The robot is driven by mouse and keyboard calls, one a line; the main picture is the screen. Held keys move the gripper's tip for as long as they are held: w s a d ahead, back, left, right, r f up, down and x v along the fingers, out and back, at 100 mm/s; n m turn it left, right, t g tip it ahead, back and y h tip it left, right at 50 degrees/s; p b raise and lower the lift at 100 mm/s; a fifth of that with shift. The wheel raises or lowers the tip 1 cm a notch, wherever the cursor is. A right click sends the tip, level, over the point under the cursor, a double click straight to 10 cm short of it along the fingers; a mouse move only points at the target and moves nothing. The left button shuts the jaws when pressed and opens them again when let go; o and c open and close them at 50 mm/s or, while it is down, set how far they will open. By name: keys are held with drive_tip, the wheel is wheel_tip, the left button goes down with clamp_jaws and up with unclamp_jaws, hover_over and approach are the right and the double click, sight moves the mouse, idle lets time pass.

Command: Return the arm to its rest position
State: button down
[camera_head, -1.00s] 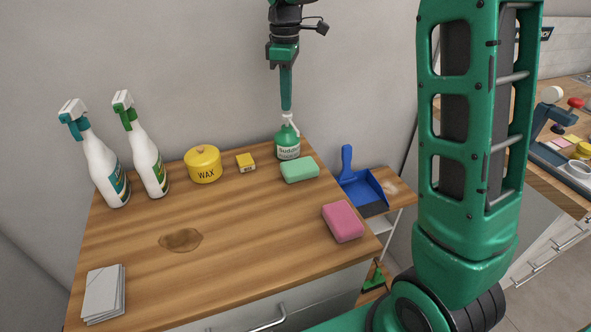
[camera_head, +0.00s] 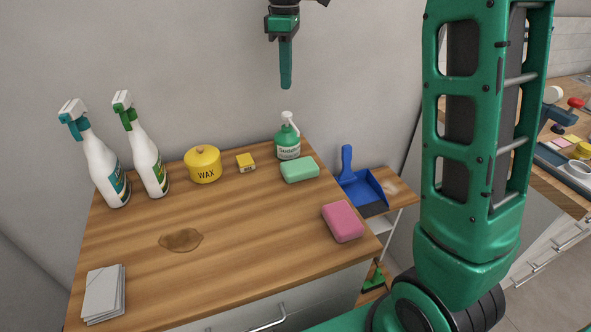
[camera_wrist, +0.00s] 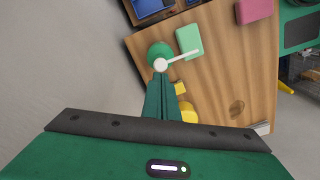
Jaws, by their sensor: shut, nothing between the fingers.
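My gripper (camera_head: 286,82) is shut and empty. In the head view it points down and hangs in the air above the back right of the wooden counter, clear of everything. Its closed fingers also show in the wrist view (camera_wrist: 161,97). Below it stands a green pump bottle (camera_head: 288,143) with a white pump head, upright on the counter. In the wrist view the white pump head (camera_wrist: 161,65) appears just beyond the fingertips. My green arm fills the right of the head view.
The counter (camera_head: 240,235) carries a green sponge (camera_head: 299,170), pink sponge (camera_head: 342,221), yellow wax tin (camera_head: 203,164), small yellow box (camera_head: 246,163), two spray bottles (camera_head: 108,165) (camera_head: 149,155), a brown stain (camera_head: 181,240) and white cloths (camera_head: 103,293). A blue dustpan (camera_head: 361,186) lies to the right.

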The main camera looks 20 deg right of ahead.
idle(0.3)
drive_tip(key=s+d+f+m, duration=0.3)
drive_tip(key=s+d+m, duration=0.45)
drive_tip(key=s, duration=0.55)
drive_tip(key=s+d+f+m, duration=0.4)
drive_tip(key=s+d+m, duration=0.3)
drive_tip(key=s, duration=0.7)
drive_tip(key=s+d+f+m, duration=0.2)
drive_tip(key=s+f+m, duration=0.2)
drive_tip(key=s, duration=0.7)
wheel_tip(320, 180, down, 2)
drive_tip(key=shift+s+f, duration=0.1)
drive_tip(key=shift+s, duration=0.1)
drive_tip(key=shift+w+f, duration=0.2)
drive_tip(key=shift+w, duration=0.45)
